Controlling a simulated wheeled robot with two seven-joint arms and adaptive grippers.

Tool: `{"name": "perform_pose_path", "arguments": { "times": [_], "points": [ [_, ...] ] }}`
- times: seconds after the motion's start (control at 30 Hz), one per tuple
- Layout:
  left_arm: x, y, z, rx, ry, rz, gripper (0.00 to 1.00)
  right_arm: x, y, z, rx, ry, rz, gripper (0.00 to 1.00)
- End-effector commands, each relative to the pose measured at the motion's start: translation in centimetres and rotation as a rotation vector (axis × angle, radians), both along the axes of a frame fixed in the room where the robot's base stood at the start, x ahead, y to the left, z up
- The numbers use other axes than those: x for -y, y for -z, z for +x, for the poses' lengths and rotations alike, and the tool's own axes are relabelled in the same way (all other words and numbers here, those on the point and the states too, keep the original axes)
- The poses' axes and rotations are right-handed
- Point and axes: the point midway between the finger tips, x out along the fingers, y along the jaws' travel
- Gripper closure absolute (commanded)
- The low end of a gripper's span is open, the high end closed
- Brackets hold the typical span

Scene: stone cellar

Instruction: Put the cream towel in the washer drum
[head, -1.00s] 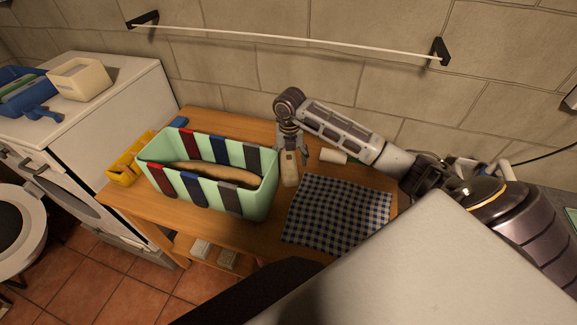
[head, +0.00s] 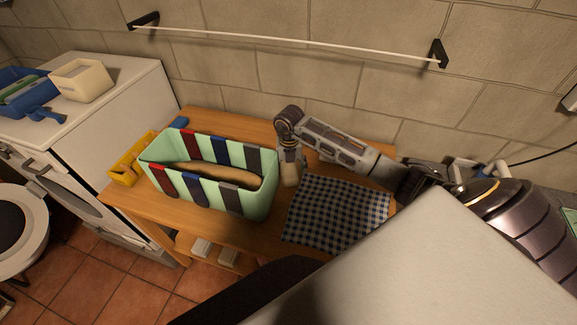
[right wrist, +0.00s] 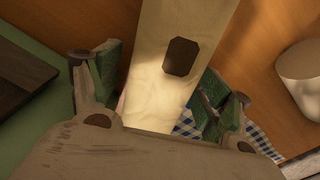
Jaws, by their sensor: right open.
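A tan-cream, rolled cloth (head: 205,175), probably the cream towel, lies inside a mint-green basket (head: 236,198) with red, blue and grey straps. My right gripper (head: 289,160) points down just right of the basket, outside it. In the right wrist view its fingers (right wrist: 160,95) are open on either side of a pale upright block-like object (right wrist: 158,98) with a dark patch; I cannot tell if they touch it. The white washer (head: 100,180) stands at the left with its round door (head: 18,230) swung open; its drum is mostly hidden. My left gripper is not in view.
The wooden table (head: 228,226) also bears a blue-checked cloth (head: 336,212) and a yellow tray (head: 128,163). A white cylinder (right wrist: 302,75) stands near my right gripper. A cream box (head: 82,80) and blue items are on the washer top. A rail (head: 290,41) crosses the wall.

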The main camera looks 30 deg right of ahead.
Motion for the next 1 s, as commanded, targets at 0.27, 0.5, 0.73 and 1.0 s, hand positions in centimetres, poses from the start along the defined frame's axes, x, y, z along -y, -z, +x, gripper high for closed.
{"name": "perform_pose_path", "arguments": {
  "times": [0.27,0.5,0.73,1.0],
  "points": [
    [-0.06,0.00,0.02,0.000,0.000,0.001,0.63,0.00,-0.03,0.00,0.000,0.000,0.000,0.29],
    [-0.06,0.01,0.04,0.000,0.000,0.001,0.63,0.00,-0.03,0.00,0.000,0.000,0.000,0.60],
    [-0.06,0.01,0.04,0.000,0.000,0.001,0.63,0.00,-0.05,0.01,0.000,0.000,0.000,0.76],
    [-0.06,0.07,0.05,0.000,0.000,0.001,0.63,0.02,-0.49,0.06,0.002,0.000,-0.001,0.76]
  ]
}}
